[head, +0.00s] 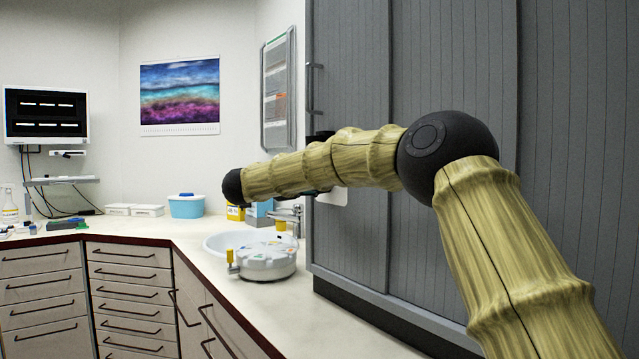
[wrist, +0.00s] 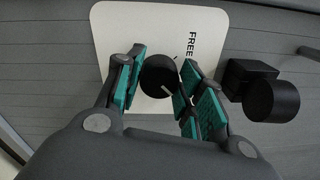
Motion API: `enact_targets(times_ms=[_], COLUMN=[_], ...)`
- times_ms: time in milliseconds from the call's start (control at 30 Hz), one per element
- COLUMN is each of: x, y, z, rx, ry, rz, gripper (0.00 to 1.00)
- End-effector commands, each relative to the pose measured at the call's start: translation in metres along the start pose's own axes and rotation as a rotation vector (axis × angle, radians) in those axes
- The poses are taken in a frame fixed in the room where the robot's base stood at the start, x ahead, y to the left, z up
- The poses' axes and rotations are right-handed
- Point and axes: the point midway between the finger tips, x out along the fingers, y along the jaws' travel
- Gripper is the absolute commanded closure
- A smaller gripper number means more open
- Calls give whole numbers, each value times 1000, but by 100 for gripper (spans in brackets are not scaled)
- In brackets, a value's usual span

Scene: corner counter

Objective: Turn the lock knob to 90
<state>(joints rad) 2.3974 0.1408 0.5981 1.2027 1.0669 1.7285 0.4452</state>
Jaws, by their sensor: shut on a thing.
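In the wrist view a round black knob (wrist: 155,74) with a short white mark stands on a white plate (wrist: 112,32). The word FREE is printed on the plate, to the right of the knob. The white mark runs at a slant in the picture. My gripper (wrist: 160,80), with teal pads, is shut on the knob, one finger on each side. In the head view my arm hides the knob and most of my gripper; an edge of the white plate (head: 336,198) shows below the arm.
A black block with a round black cylinder (wrist: 272,100) stands close right of my gripper in the wrist view. The grey slatted cabinet (head: 450,60) fills the right side of the head view. A white round device (head: 265,266) stands by the sink (head: 214,243) on the counter.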

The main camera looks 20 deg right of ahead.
Motion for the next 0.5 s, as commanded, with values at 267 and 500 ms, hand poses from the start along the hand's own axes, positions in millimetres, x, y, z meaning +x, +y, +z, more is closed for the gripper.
enact_targets(times_ms=[267,500], x=[0,0], y=[-3,-1], z=[1,0], rx=[3,0], ry=[-2,-1], rz=[-2,-1], gripper=[61,41])
